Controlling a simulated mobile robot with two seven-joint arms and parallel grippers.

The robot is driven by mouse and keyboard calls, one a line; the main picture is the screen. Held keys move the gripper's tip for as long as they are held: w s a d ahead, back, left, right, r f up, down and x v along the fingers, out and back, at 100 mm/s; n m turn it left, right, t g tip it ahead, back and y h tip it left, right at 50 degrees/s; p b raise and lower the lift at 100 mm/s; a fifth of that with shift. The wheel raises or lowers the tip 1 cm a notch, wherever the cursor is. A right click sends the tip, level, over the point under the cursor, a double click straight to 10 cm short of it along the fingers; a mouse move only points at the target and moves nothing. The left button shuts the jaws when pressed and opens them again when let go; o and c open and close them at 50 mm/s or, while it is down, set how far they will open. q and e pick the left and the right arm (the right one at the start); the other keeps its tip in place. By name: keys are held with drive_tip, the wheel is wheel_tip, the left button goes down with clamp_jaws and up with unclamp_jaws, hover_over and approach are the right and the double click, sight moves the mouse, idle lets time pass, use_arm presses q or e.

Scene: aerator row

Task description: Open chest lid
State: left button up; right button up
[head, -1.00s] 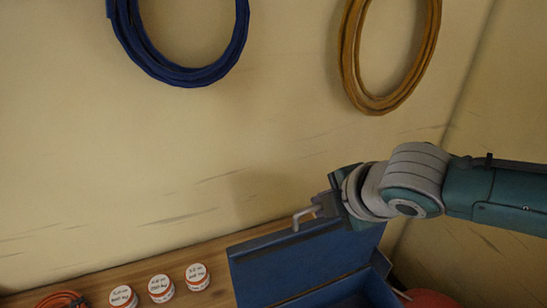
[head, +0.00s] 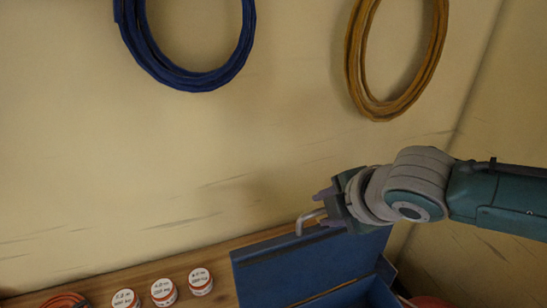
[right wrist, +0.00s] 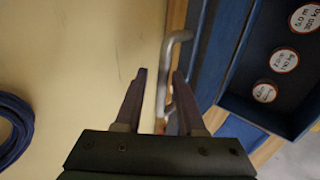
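The blue chest (head: 377,292) stands at the bottom right of the head view with its lid (head: 290,264) raised, leaning back toward the wall. A grey bent handle (head: 308,219) stands out from the lid's upper edge. My right gripper (head: 322,208) is at this handle with its fingers apart. In the right wrist view, the handle (right wrist: 169,65) runs between the two spread fingers (right wrist: 158,88), nearer the right one; I cannot tell whether they touch. My left gripper is not in view.
Several red-and-white tins (head: 163,291) stand on the wooden bench (head: 216,259) left of the chest. White labelled discs (right wrist: 284,62) show inside the dark blue interior. A blue coil (head: 190,75) and an orange coil (head: 372,105) hang on the wall behind.

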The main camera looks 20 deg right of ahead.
drive_tip(key=shift+s+f, duration=0.1)
drive_tip(key=shift+s, duration=0.05)
drive_tip(key=v, duration=1)
drive_tip(key=shift+w, duration=0.25)
